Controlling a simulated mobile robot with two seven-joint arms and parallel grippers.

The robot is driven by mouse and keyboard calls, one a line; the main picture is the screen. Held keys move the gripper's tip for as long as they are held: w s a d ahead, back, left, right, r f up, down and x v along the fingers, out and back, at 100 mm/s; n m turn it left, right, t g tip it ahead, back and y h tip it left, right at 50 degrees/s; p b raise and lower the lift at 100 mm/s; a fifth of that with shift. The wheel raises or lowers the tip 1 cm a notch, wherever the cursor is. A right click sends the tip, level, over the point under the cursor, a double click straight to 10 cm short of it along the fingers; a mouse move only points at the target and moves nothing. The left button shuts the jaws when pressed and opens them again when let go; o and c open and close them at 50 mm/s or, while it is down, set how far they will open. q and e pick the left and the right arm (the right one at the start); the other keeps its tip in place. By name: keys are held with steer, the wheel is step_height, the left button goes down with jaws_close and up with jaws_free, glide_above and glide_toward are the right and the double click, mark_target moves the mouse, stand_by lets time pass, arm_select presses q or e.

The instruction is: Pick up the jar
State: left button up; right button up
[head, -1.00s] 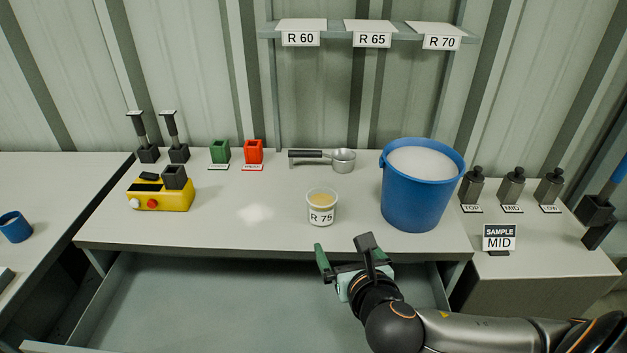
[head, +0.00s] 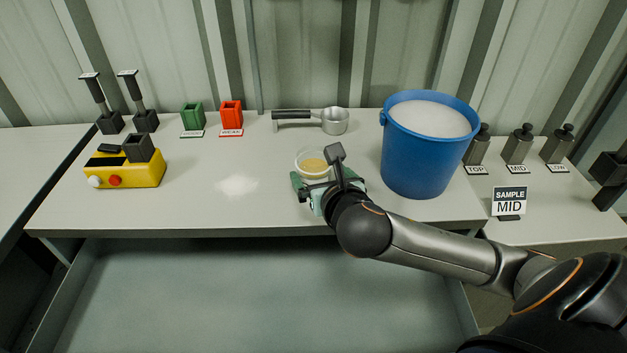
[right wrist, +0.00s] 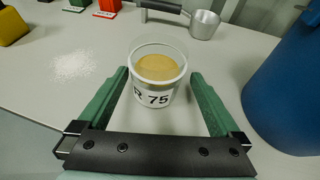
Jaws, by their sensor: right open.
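The jar (head: 312,163) is a small clear-rimmed cup with tan contents, upright on the table in front of the blue bucket's left side. In the right wrist view the jar (right wrist: 157,72) shows its white label reading R 75. My right gripper (head: 318,180) is open at the jar's near side and partly hides it in the head view. In the right wrist view its green fingers (right wrist: 163,82) stand on the left and right of the jar, with a gap on each side. My left gripper is not in view.
A blue bucket (head: 428,150) with white contents stands close to the right. A metal scoop (head: 334,121) lies behind the jar. A white powder patch (head: 237,187) is to the left, with a yellow device (head: 138,172) beyond it. An open drawer (head: 250,290) is below the table's front edge.

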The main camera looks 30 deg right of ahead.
steer(key=x, duration=0.4)
steer(key=r+x, duration=0.1)
steer(key=x, duration=0.1)
steer(key=shift+w+a+f+b, duration=0.1)
steer(key=shift+w+b, duration=0.25)
steer(key=shift+w, duration=0.1)
steer(key=c, duration=1.3)
